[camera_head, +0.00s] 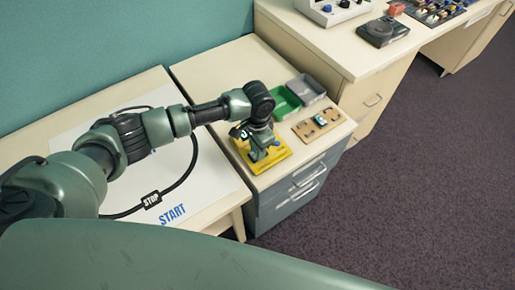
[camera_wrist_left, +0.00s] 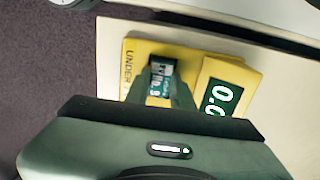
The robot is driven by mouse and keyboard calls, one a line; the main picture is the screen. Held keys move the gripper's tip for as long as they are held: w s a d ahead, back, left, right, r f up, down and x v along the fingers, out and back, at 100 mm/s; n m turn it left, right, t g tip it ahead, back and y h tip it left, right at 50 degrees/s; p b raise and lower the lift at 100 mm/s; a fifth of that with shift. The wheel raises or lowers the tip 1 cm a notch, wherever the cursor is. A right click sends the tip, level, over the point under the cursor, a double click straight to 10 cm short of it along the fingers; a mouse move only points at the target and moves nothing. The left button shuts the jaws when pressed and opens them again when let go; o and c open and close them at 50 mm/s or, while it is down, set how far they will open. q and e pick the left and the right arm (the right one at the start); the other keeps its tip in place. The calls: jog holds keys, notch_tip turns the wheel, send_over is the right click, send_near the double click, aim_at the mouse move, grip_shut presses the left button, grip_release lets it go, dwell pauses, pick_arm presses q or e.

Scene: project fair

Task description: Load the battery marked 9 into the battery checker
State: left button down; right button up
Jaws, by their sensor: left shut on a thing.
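The yellow battery checker (camera_head: 281,160) sits on the drawer cabinet's top in the head view. It also shows in the wrist view (camera_wrist_left: 140,50), with a green display reading about 0.0 and partly hidden lettering. My left gripper (camera_head: 262,150) is over the checker, pointing down. In the wrist view the left gripper (camera_wrist_left: 162,88) is shut on a dark battery with a pale label (camera_wrist_left: 161,78). The battery is at the checker's middle; I cannot tell whether it is seated. Its number is too small to read surely. My right gripper is not in view.
A wooden board (camera_head: 330,117) with a small dark item lies to the right of the checker. A green tray (camera_head: 287,104) and a grey tray (camera_head: 311,84) stand behind. The left table has a sheet marked START (camera_head: 172,214) and a black cable loop.

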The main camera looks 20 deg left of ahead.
pick_arm(q)
jog(key=shift+p, duration=0.4)
dwell(0.5)
jog(key=c, duration=1.1)
grip_release()
jog(key=o, duration=0.4)
jog(key=shift+f, duration=0.1)
notch_tip(320, 180, up, 6)
jog(key=p, duration=0.7)
